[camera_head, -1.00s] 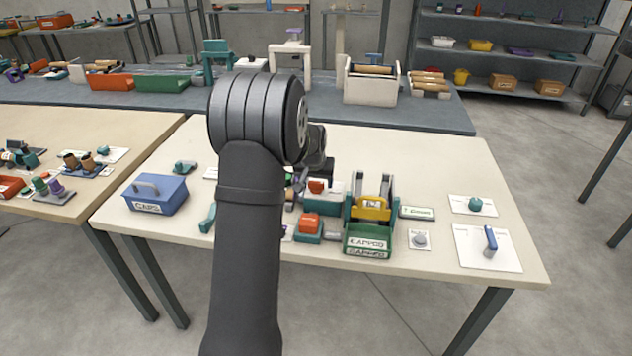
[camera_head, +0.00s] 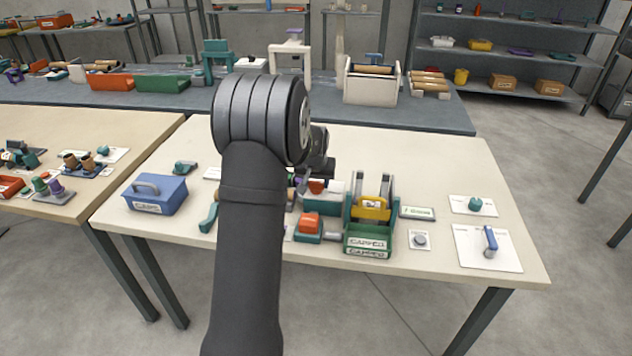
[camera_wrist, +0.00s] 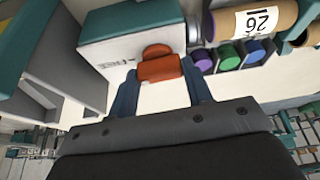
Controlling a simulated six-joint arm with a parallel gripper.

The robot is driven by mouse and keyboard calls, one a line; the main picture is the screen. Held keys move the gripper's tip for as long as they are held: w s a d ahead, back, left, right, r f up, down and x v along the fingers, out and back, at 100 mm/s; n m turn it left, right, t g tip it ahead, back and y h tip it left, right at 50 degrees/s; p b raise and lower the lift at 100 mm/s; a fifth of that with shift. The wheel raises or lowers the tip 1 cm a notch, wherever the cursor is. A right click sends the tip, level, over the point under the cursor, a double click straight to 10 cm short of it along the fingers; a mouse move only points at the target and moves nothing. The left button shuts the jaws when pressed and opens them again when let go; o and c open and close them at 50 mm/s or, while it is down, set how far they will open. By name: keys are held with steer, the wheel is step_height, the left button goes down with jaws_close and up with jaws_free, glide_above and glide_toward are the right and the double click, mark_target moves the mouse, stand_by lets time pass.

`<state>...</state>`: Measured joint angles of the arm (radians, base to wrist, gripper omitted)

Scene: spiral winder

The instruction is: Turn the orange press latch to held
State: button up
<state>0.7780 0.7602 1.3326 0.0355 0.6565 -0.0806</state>
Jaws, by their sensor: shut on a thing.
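The orange press latch (camera_wrist: 158,67) shows in the wrist view as a round disc with a bar-shaped handle. It is on the white face of a teal-topped block (camera_wrist: 128,52) with partly readable lettering. My gripper (camera_wrist: 160,76) has its two dark blue fingers on either side of the handle and is shut on it. In the head view my arm hides most of the gripper. An orange part (camera_head: 316,187) shows just right of the arm, and I cannot tell whether it is the latch.
A cardboard tube labelled 26 (camera_wrist: 262,20) and purple, green and blue round ends (camera_wrist: 229,57) are right of the latch in the wrist view. A green capped bin (camera_head: 367,245), an orange-topped teal block (camera_head: 308,224) and a blue caps box (camera_head: 156,194) stand on the table.

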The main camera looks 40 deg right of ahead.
steer(key=n+y, duration=0.1)
steer(key=n, duration=0.2)
steer(key=shift+s+d+n+t, duration=0.1)
steer(key=shift+n+t, duration=0.3)
steer(key=n+y, duration=0.1)
steer(key=n, duration=0.3)
steer(key=shift+d+n+y, duration=0.15)
steer(key=shift+n+y, duration=0.15)
steer(key=shift+y, duration=0.1)
steer(key=n+y, duration=0.1)
steer(key=n, duration=0.3)
steer(key=shift+d+n+y, duration=0.1)
steer(key=shift+n+y, duration=0.2)
steer(key=shift+y, duration=0.1)
steer(key=shift+n+g+y, duration=0.5)
steer(key=shift+n+y, duration=0.2)
steer(key=shift+n, duration=1.4)
steer(key=o, duration=1)
steer(key=v, duration=1.7)
steer(key=shift+d+r, duration=0.15)
steer(key=shift+r, duration=0.1)
